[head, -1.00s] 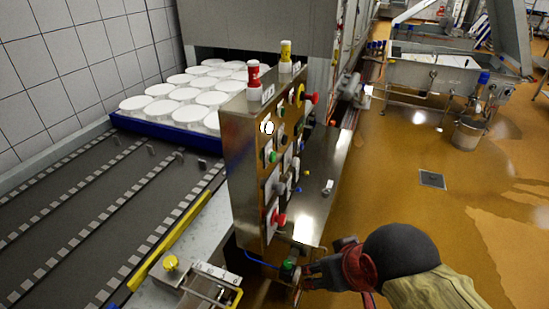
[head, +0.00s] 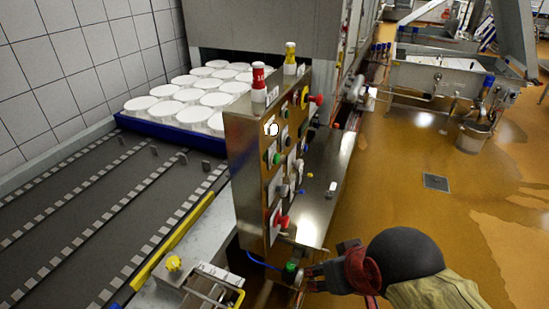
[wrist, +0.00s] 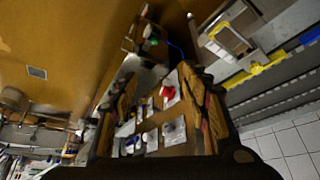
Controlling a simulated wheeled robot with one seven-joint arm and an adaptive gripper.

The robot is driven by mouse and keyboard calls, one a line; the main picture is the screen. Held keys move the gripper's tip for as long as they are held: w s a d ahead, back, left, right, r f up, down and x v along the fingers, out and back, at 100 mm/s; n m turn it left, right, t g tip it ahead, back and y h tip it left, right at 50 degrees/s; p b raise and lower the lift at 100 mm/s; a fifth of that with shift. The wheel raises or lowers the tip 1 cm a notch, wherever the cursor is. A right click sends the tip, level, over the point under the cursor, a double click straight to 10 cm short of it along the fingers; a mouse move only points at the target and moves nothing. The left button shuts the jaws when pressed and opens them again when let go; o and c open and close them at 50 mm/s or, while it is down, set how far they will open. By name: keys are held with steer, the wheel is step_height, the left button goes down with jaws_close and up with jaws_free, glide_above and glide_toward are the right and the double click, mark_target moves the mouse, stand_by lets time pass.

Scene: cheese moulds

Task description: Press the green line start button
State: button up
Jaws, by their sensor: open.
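A green button (head: 290,267) sits on a small box low at the near end of the steel control panel (head: 256,190). It also shows as a green spot in the wrist view (wrist: 153,41). Another green button (head: 277,158) is on the panel face. Labels are too small to read, so I cannot tell which is line start. My gripper (head: 312,273) is just right of the lower green button, with a small gap or light contact that I cannot tell apart. In the wrist view my gripper (wrist: 158,82) has its fingers apart, with nothing between them.
Red stop buttons (head: 281,221) and other knobs stick out of the panel face. A conveyor (head: 100,210) carries a blue tray (head: 135,124) of white moulds on the left.

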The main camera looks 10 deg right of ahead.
steer(key=shift+c, duration=1.3)
jaws_close()
stand_by(1.0)
